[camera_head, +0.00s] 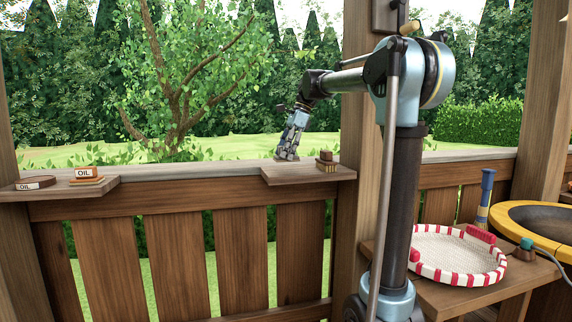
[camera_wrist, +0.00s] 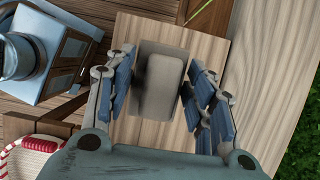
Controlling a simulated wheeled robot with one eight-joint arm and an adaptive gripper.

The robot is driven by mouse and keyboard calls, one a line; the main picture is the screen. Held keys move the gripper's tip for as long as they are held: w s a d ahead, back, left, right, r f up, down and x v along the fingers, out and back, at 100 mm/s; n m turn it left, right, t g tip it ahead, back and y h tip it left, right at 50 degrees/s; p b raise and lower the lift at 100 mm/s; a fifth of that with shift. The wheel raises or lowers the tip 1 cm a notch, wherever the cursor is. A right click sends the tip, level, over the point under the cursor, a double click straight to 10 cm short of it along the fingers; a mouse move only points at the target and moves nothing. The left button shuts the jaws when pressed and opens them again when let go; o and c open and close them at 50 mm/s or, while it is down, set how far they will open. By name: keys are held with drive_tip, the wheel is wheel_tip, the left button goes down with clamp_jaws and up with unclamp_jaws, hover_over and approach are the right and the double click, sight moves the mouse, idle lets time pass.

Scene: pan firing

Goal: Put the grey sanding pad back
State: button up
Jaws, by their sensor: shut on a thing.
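The grey sanding pad (camera_wrist: 160,86) is between the fingers of my gripper (camera_wrist: 160,92) in the wrist view, a pale rounded block with a darker edge beyond it. The gripper is shut on it. In the head view my gripper (camera_head: 287,156) points down at the left end of a small wooden shelf (camera_head: 300,177) on the railing. The fingers mostly hide the pad there. The shelf board also shows below the pad in the wrist view (camera_wrist: 208,48). I cannot tell whether the pad touches the board.
A small brown block with a pale base (camera_head: 327,162) stands on the shelf just right of my gripper. A red-and-white rimmed tray (camera_head: 455,275), a blue-handled tool (camera_head: 485,195) and a yellow-rimmed pan (camera_head: 510,222) are at right.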

sight(285, 161)
drive_tip(key=shift+f, duration=1.85)
drive_tip(key=shift+f, duration=0.2)
drive_tip(key=o, duration=1.3)
drive_tip(key=shift+o, duration=0.2)
drive_tip(key=v, duration=1.7)
drive_tip(key=shift+s+r, duration=0.3)
drive_tip(key=shift+a, duration=0.1)
drive_tip(key=s+d+f+n+t+h, duration=0.1)
drive_tip(key=s+d+f+n, duration=0.4)
drive_tip(key=s+f, duration=0.6)
drive_tip(key=s+d+f+n+t+h, duration=0.1)
drive_tip(key=s+d+f+n, duration=0.4)
drive_tip(key=s+f, duration=0.6)
drive_tip(key=s+d+f+n+t+h, duration=0.1)
drive_tip(key=s+d+f+n, duration=0.4)
drive_tip(key=f, duration=2)
drive_tip(key=s+h, duration=0.1)
drive_tip(key=s, duration=0.5)
drive_tip(key=shift+d, duration=0.3)
